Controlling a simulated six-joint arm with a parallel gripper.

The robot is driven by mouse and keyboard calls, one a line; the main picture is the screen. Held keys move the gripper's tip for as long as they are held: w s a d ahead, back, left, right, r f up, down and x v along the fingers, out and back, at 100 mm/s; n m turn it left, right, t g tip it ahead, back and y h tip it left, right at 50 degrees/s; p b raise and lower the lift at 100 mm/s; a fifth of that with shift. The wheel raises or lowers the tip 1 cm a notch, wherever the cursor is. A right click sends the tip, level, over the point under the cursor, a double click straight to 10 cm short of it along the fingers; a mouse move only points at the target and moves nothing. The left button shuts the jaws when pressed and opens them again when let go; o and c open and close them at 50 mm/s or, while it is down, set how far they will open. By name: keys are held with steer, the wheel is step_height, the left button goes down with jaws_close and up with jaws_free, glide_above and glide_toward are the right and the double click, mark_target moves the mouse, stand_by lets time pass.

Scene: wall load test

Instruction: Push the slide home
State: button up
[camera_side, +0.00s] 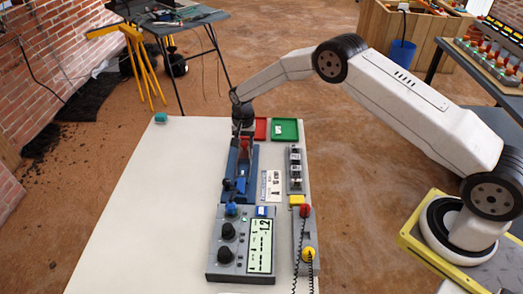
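A long dark-blue slide fixture (231,190) lies on the white table, with a raised brighter-blue block (240,185) near its front half. A small red part (245,146) shows at its far end. My gripper (244,136) points down at this far end, right at or just above the red part. The gripper is dark and small here, so I cannot tell whether its fingers are open or shut, or whether they touch the red part. A grey control box (240,262) with black knobs and a lit display (260,245) stands in front of the fixture.
A grey terminal strip (294,170), a yellow block (296,200) and a grey unit with red and yellow plugs (306,240) line the right side. The table's left half (150,210) is mostly clear.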

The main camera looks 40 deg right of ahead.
jaws_close()
steer(key=shift+s+a, duration=1.55)
stand_by(0.5)
steer(key=shift+o, duration=1.8)
jaws_free()
steer(key=shift+r, duration=0.15)
step_height(320, 180, up, 7)
